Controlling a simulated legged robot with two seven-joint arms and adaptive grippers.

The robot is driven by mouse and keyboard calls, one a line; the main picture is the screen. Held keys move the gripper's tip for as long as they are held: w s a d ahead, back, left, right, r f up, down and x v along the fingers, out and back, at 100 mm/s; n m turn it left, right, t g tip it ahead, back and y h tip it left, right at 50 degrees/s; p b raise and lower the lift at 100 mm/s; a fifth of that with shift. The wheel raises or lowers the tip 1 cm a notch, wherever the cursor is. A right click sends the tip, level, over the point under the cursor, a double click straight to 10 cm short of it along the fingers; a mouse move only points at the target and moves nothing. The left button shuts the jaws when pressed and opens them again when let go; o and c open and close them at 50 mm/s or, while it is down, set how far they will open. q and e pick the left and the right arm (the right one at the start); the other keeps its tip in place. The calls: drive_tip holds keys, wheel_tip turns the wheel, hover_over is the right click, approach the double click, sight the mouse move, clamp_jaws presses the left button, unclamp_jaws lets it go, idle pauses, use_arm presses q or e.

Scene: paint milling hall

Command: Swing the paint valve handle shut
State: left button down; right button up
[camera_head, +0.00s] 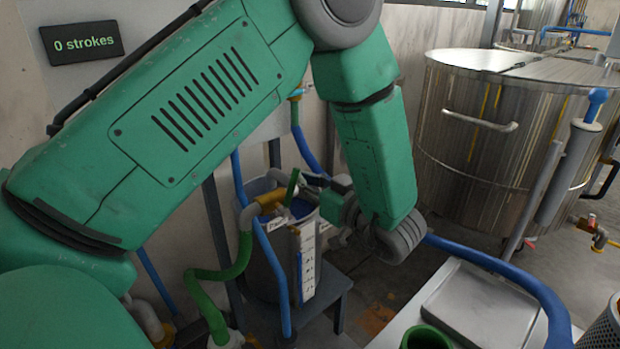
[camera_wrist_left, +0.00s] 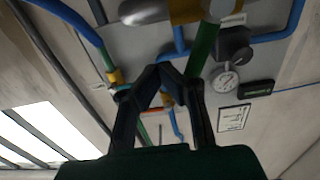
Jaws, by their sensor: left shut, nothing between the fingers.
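The paint valve handle is a green lever (camera_head: 292,187) standing up at the brass valve (camera_head: 266,201), over the rim of a grey pail (camera_head: 270,270). In the left wrist view the green lever (camera_wrist_left: 204,46) slants beside the fingers, with brass (camera_wrist_left: 188,10) at the top edge. My left gripper (camera_head: 308,181) is just right of the lever, pointing left. In the left wrist view its dark fingers (camera_wrist_left: 170,68) come together at the tips, empty. I cannot tell whether they touch the lever. My right gripper is not in view.
Blue and green hoses (camera_head: 235,262) run around the pail, which stands on a small stool (camera_head: 340,281). A large steel vat (camera_head: 480,150) is at the right. A metal tray (camera_head: 480,305) lies at the front right. A sign (camera_head: 82,43) reads "0 strokes". A gauge (camera_wrist_left: 225,82) shows beside the lever.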

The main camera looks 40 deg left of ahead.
use_arm(q)
drive_tip(key=shift+s+r, duration=0.15)
drive_tip(key=shift+r, duration=0.05)
drive_tip(key=shift+s+a+r+p, duration=0.1)
drive_tip(key=shift+s+r+p, duration=0.4)
drive_tip(key=shift+p, duration=0.2)
drive_tip(key=shift+s, duration=0.25)
drive_tip(key=shift+s, duration=0.2)
drive_tip(key=shift+w, duration=0.15)
drive_tip(key=shift+w+p, duration=0.4)
drive_tip(key=shift+w, duration=0.05)
